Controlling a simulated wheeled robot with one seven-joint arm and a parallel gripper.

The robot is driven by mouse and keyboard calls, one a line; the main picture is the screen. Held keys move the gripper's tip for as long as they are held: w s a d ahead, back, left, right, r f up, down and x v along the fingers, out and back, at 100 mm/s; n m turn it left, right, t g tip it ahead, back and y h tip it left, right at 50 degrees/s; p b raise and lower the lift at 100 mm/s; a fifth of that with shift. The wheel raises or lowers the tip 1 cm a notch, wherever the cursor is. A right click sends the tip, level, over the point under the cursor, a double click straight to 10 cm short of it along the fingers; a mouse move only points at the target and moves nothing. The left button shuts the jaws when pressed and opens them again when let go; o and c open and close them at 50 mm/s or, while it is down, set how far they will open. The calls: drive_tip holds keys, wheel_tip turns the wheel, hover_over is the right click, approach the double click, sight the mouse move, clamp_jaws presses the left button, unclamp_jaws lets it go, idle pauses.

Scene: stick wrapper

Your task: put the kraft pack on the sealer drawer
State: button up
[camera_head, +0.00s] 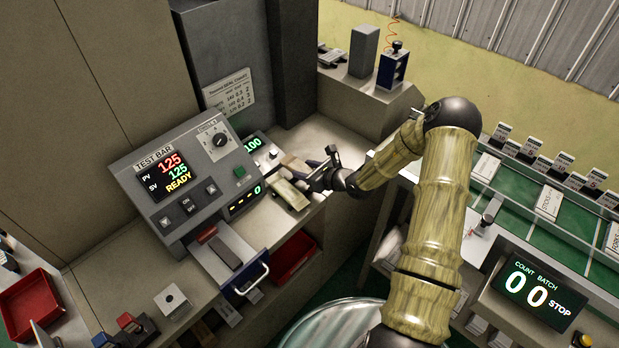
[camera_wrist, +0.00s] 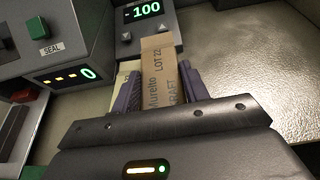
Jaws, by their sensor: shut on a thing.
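The kraft pack (camera_wrist: 157,68), a slim brown packet with dark print, stands out between the purple fingers of my gripper (camera_wrist: 155,92) in the wrist view. My gripper (camera_head: 312,178) is shut on it. In the head view the pack (camera_head: 293,163) is small and partly hidden by the gripper, over the counter right of the sealer. The sealer (camera_head: 175,180) is a grey machine reading TEST BAR, 125 and READY. Its drawer (camera_head: 238,240) is pulled out at the front, with a dark bar on it and a blue-framed handle (camera_head: 250,277). My gripper is to the right of the drawer, apart from it.
A small unit showing 100 (camera_head: 256,145) stands just beyond the pack. A pale flat item (camera_head: 289,192) lies near the gripper. Red bins (camera_head: 293,258) sit below the counter and at far left (camera_head: 30,305). A green-topped conveyor (camera_head: 525,215) and count display (camera_head: 535,297) are at right.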

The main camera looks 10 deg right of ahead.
drive_tip(key=shift+d+f, duration=0.25)
drive_tip(key=shift+f, duration=0.25)
drive_tip(key=shift+f+p, duration=0.45)
drive_tip(key=shift+f, duration=1.15)
drive_tip(key=shift+f, duration=0.2)
drive_tip(key=o, duration=0.7)
drive_tip(key=shift+r, duration=0.1)
drive_tip(key=shift+r, duration=0.15)
drive_tip(key=shift+s+d, duration=0.2)
drive_tip(key=shift+d, duration=0.05)
drive_tip(key=b+v, duration=0.2)
drive_tip(key=v, duration=0.9)
drive_tip(key=shift+s+r, duration=0.2)
